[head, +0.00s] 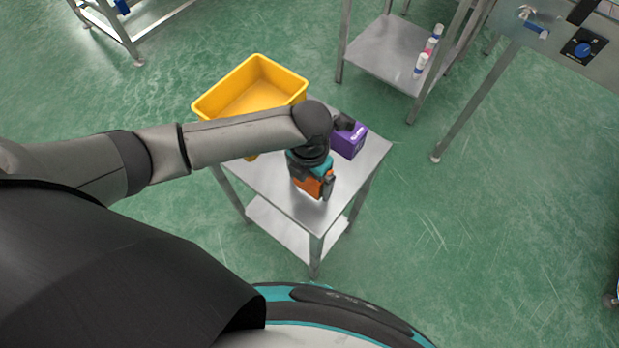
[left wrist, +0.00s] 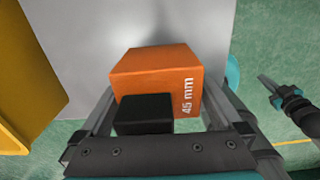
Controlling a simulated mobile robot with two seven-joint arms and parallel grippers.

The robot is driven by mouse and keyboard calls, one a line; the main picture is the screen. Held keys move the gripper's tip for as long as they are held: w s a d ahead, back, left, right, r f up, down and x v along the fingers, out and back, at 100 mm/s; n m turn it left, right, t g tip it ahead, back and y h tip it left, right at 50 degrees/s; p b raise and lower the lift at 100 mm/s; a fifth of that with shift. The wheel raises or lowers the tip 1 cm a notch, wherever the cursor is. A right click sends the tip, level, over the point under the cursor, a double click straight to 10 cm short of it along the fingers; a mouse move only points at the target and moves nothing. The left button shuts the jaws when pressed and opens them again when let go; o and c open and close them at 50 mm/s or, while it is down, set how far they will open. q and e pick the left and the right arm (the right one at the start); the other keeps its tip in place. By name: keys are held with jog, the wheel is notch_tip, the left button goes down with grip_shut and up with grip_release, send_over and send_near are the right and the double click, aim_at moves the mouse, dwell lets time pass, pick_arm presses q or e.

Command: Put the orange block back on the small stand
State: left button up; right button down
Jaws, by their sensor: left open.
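The orange block (head: 308,184) is at the front part of the small metal stand's top (head: 366,163). Whether it touches the top cannot be told. In the left wrist view the orange block (left wrist: 165,75), marked "45 mm", sits between the fingers of my left gripper (left wrist: 158,112). The fingers are open, one on each side of it. In the head view my left gripper (head: 317,188) points down over the block and partly hides it. A dark arm end, probably my right gripper (left wrist: 272,92), shows at the right of the left wrist view; its jaw state is unclear.
A purple box (head: 349,141) stands on the stand's back right, close to my left wrist.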

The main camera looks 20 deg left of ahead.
pick_arm(q)
notch_tip(320, 180, up, 12)
jog(key=p, duration=0.3)
jog(key=shift+r, duration=0.2)
dwell(0.4)
